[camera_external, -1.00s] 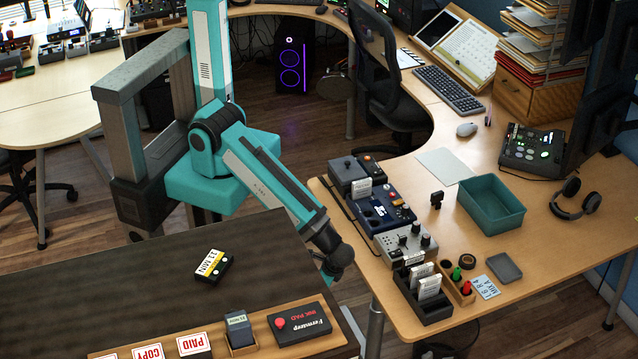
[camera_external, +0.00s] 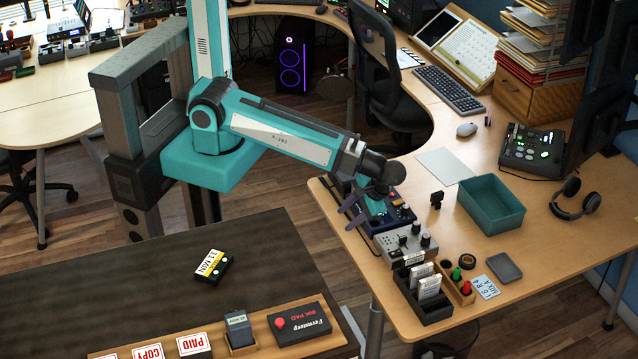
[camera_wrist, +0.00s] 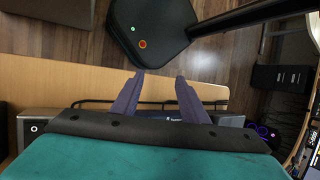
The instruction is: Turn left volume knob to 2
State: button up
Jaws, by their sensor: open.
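My gripper (camera_external: 349,211) is at the desk's near left edge, beside and partly in front of the blue device (camera_external: 404,214). Its two purple fingers are apart with nothing between them. The wrist view shows both fingers (camera_wrist: 159,77) over the desk edge; a sliver of blue device (camera_wrist: 169,118) shows behind them. A grey unit (camera_external: 386,246) with several black knobs (camera_external: 426,240) stands next to the blue device. I cannot tell which knob is the left volume knob, nor read any setting. The gripper touches no knob that I can see.
A black slotted holder (camera_external: 432,310) with white cards stands in front of the grey unit. A teal tray (camera_external: 491,207) is to the right. A floor gap separates the two tables.

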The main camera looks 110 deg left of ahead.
jog(key=w+a+r+n+t+b, duration=0.1)
jog(key=w+r+t+b, duration=0.1)
jog(key=w, duration=0.5)
jog(key=w+a+r+t+b, duration=0.2)
jog(key=w+r+b, duration=0.1)
jog(key=w, duration=0.4)
notch_tip(320, 180, up, 7)
jog(key=t+b, duration=0.3)
jog(key=b, duration=0.1)
send_over(427, 236)
jog(key=shift+s+a+h, duration=0.2)
jog(key=shift+h, duration=0.1)
jog(key=shift+f+p, duration=0.15)
jog(key=shift+p, duration=0.15)
jog(key=shift+w+d+f+p, duration=0.1)
jog(key=shift+f+p, duration=1.4)
jog(key=shift+f, duration=5.35)
grip_shut()
